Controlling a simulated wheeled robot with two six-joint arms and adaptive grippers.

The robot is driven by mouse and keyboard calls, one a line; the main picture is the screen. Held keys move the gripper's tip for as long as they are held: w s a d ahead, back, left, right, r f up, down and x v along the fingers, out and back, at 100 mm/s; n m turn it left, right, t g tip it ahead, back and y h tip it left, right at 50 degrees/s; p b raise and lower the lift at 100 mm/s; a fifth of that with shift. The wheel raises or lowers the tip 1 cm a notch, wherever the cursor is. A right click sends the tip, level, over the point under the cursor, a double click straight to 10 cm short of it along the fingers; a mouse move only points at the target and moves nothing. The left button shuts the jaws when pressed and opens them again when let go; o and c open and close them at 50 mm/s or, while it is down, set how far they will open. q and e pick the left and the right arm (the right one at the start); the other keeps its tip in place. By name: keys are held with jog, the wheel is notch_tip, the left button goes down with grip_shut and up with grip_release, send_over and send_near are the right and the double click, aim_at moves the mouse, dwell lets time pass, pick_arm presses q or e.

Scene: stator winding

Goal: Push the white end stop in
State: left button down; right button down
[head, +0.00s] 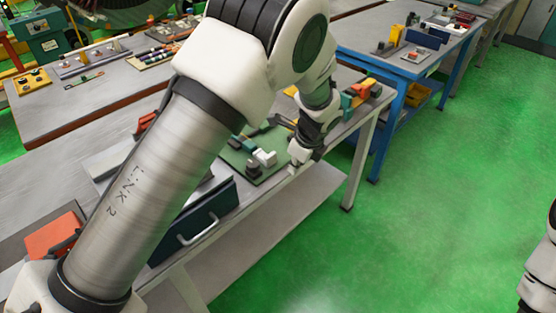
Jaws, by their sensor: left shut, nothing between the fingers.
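A green board (235,160) lies on the near bench, partly behind my left arm. A small white block (265,157), which looks like the white end stop, sits on the board's right part. A dark block (253,169) is just beside it. My left gripper (294,167) points down near the bench's front edge, a little to the right of the white block. It is shut and empty, with a visible gap to the block. Fine detail of the block's seat is too small to tell. Only a piece of my right arm shows at the right edge, without its gripper.
A dark blue drawer (195,222) with a pale handle stands at the near bench's front. Coloured parts (362,90) lie on the bench beyond my gripper. A blue-framed bench (400,65) stands at the back right. The green floor (430,210) on the right is clear.

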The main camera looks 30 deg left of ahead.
pick_arm(q)
notch_tip(320, 180, up, 6)
jog(key=w+m+y, duration=0.1)
jog(key=w+m, duration=0.1)
jog(key=p, duration=0.2)
send_over(273, 166)
jog(key=s+d, duration=0.1)
jog(key=d, duration=0.2)
notch_tip(273, 166, down, 10)
jog(key=shift+a+r, duration=0.1)
jog(key=shift+r, duration=0.1)
jog(key=shift+a+f, duration=0.1)
jog(key=shift+a, duration=0.3)
jog(key=shift+w, duration=0.1)
jog(key=a, duration=0.1)
jog(key=w+a, duration=0.1)
jog(key=a, duration=0.2)
jog(key=shift+w+p, duration=0.25)
jog(key=shift+p, duration=0.1)
jog(key=shift+d+r, duration=0.1)
jog(key=shift+r, duration=0.1)
